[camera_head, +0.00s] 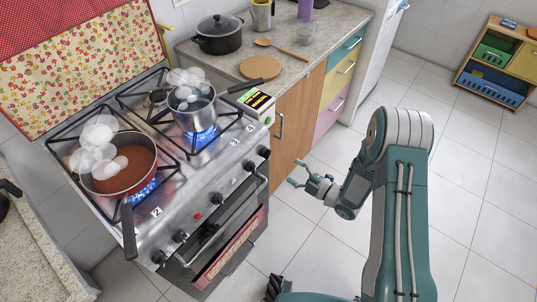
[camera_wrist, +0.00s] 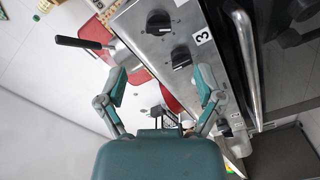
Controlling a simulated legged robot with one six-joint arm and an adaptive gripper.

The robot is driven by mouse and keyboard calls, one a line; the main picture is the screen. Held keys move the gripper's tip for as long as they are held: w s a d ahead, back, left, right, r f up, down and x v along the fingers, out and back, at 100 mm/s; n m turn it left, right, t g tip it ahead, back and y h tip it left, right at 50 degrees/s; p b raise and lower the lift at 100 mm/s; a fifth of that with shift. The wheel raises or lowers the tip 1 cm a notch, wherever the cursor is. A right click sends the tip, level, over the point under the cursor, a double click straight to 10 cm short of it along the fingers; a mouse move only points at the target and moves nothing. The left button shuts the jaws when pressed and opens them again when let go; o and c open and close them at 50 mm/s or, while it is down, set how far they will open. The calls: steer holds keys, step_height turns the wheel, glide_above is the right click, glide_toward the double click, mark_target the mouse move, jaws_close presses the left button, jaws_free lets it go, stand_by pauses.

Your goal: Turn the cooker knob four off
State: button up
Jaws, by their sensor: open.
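The cooker (camera_head: 190,215) stands at left with a row of black knobs along its front. The rightmost knob (camera_head: 264,152), closest to the label 4 (camera_head: 249,128), appears to be knob four. Its setting is too small to read. My gripper (camera_head: 296,172) is open and empty, to the right of the front panel and apart from the knobs. In the wrist view my gripper's fingers (camera_wrist: 160,77) are spread, with two black knobs (camera_wrist: 158,22) (camera_wrist: 181,57) ahead. A label 3 (camera_wrist: 202,37) sits beside them; label 4 is not readable there.
Blue flames burn under the saucepan (camera_head: 195,112) and the pan of red sauce (camera_head: 125,178); white puffs hang above both. The oven handle (camera_wrist: 246,60) runs near the knobs. A wooden cabinet door (camera_head: 295,120) stands right of the cooker. Floor around my arm is clear.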

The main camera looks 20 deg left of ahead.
mark_target(269, 157)
steer(key=x, duration=1)
steer(key=shift+w+a+r, duration=0.1)
steer(key=shift+w+a, duration=0.05)
steer(key=shift+a, duration=0.1)
steer(key=c, duration=1.2)
